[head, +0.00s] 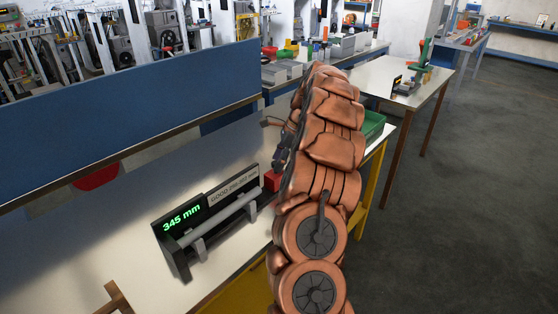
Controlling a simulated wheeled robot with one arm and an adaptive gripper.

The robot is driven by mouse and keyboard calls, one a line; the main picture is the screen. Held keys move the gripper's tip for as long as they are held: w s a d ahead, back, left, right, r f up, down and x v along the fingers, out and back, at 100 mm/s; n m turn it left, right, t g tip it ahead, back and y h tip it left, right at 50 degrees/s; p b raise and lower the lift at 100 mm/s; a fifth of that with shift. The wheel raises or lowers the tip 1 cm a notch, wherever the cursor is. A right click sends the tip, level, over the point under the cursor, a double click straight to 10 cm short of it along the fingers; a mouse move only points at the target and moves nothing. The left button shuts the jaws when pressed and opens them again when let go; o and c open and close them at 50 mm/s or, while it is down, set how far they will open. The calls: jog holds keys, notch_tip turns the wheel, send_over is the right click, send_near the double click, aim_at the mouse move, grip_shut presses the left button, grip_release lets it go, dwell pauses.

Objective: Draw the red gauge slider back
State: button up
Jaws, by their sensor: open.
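The gauge (181,217) stands on the pale bench at the lower middle, with a green readout of 345 mm. A label beside the readout begins with "GOOD"; its smaller figures are hard to read. A grey bar (222,218) lies across supports in front of the gauge. The red slider (271,181) shows at the gauge's right end, partly hidden by my copper arm. My gripper (281,160) shows only as dark parts at the arm's left edge, just above the red slider. It is open; its fingertips are mostly hidden, and I cannot tell whether it touches the slider.
A blue panel (130,110) runs along the bench's back. A red object (97,178) shows beneath it. A brown wooden piece (115,298) is at the bench's front left. A green bin (373,127) is behind my arm. The floor at the right is clear.

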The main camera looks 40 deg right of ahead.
jog(key=v, duration=1.2)
dwell(0.3)
dwell(0.6)
